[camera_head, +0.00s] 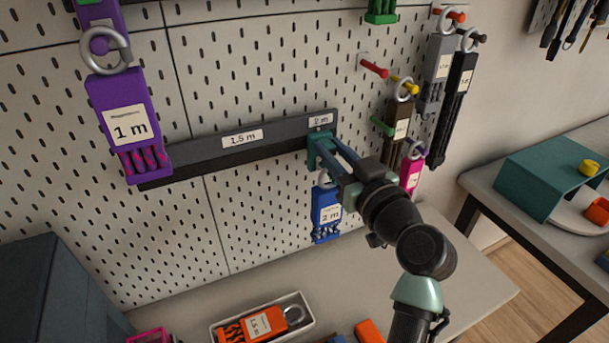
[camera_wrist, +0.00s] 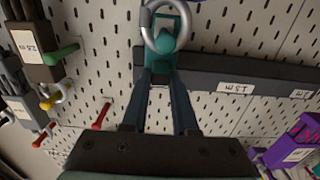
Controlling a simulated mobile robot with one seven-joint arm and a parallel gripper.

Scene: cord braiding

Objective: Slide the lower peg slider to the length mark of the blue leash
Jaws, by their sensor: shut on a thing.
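The lower peg slider (camera_head: 317,149) is a teal block at the right end of a dark rail (camera_head: 200,155), just below the 2 m label (camera_head: 320,120). The blue leash (camera_head: 326,210), tagged 2 m, hangs below the slider by a ring. In the wrist view the slider (camera_wrist: 178,88) shows with the ring (camera_wrist: 147,30) around its peg. My gripper (camera_head: 334,158) is shut on the slider. Its two fingers also show in the wrist view (camera_wrist: 163,92). The gripper partly hides the slider in the head view.
A purple leash (camera_head: 120,105) tagged 1 m hangs at the rail's left end. Brown (camera_head: 397,120), pink (camera_head: 412,172), grey (camera_head: 437,65) and black (camera_head: 455,100) leashes hang close on the right. A white tray (camera_head: 309,318) with an orange leash (camera_head: 250,325) lies on the table below.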

